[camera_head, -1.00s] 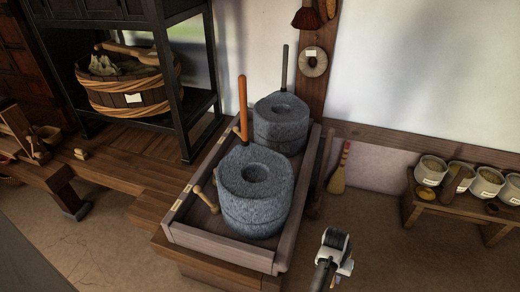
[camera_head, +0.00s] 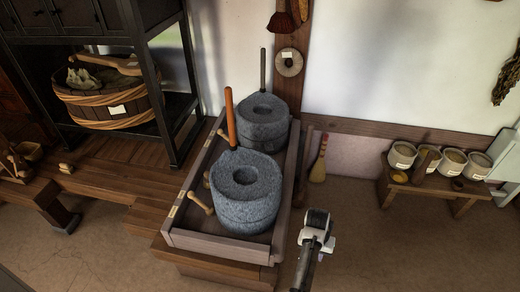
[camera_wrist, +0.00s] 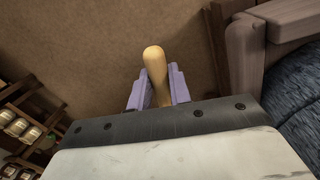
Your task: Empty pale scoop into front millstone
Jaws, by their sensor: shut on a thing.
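The front millstone (camera_head: 240,213) is a grey two-layer stone with a hole (camera_head: 245,176) in its top and an orange upright handle. It stands in a wooden trough (camera_head: 218,246). My gripper (camera_wrist: 158,92) is shut on the pale scoop's rounded wooden handle (camera_wrist: 154,62) in the wrist view. The scoop's bowl and what it holds are hidden. In the head view my wrist (camera_head: 317,222) is right of the trough, apart from the millstone; the fingers and scoop cannot be made out there. The millstone's edge shows at the wrist view's right (camera_wrist: 295,98).
A second millstone (camera_head: 262,124) with a grey handle stands behind in the trough. A small wooden tool (camera_head: 202,203) lies left of the front stone. A low bench (camera_head: 425,188) with several pots is at the right. Bare floor lies between bench and trough.

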